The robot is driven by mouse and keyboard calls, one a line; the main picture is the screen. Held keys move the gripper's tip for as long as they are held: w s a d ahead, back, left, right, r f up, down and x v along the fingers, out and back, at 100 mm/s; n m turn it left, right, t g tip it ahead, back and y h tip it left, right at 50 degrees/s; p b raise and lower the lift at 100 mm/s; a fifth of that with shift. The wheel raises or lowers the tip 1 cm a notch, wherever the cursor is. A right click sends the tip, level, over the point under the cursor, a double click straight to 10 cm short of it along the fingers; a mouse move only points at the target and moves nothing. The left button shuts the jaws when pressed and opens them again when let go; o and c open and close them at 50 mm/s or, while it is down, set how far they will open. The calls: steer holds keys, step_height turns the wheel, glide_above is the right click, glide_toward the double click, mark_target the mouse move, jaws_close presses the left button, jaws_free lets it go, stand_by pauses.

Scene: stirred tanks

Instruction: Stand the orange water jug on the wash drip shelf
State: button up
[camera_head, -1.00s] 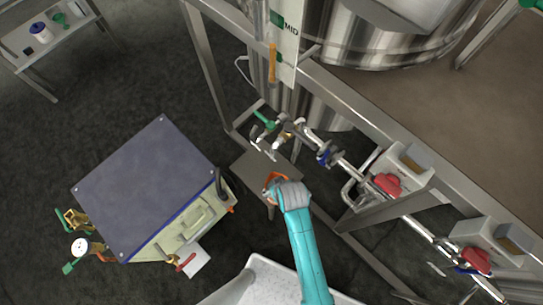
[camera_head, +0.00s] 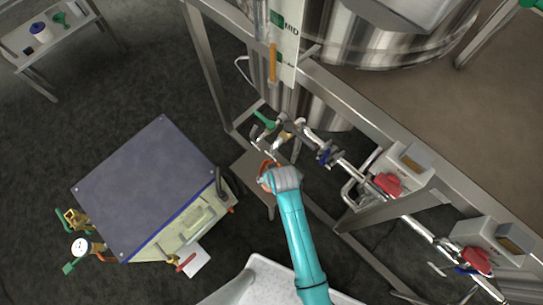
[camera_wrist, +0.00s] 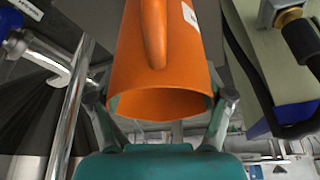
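The orange water jug (camera_wrist: 140,70) fills the middle of the wrist view, its open rim facing the camera and its handle along the top side. My gripper (camera_wrist: 162,100) has one finger on each side of the jug near the rim and appears closed on it. In the head view, my gripper (camera_head: 272,178) covers most of the jug, and only an orange edge (camera_head: 266,165) shows. The wash drip shelf (camera_head: 250,172) is the small grey-brown plate by the tank frame; the jug overlaps it in the picture. I cannot tell whether they touch.
Pipework with a green-handled valve (camera_head: 264,120) runs close beyond the shelf. A steel frame leg (camera_head: 205,75) stands behind it. A blue-topped cabinet (camera_head: 145,185) stands left, its black hose handle (camera_head: 220,183) near the shelf. Dark floor lies between.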

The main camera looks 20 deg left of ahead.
steer(key=o, duration=0.3)
steer(key=v, duration=1.2)
steer(key=shift+r, duration=0.1)
steer(key=shift+d, duration=0.1)
steer(key=s+d+m+t, duration=0.3)
steer(key=s+d, duration=0.2)
steer(key=d, duration=0.5)
steer(key=s+d+m+t, duration=0.2)
steer(key=s+d+t, duration=0.15)
steer(key=d, duration=0.55)
steer(key=s+d+r+m+t+h, duration=0.1)
steer(key=s+d+r+m+t, duration=0.1)
steer(key=s+d+r, duration=0.2)
steer(key=s+d+r+m+t+h, duration=0.2)
steer(key=s+d+r, duration=0.3)
steer(key=s+r, duration=0.5)
step_height(320, 180, up, 6)
steer(key=shift+d+f+m+t, duration=0.1)
steer(key=shift+d+m+t, duration=0.15)
steer(key=shift+t, duration=0.5)
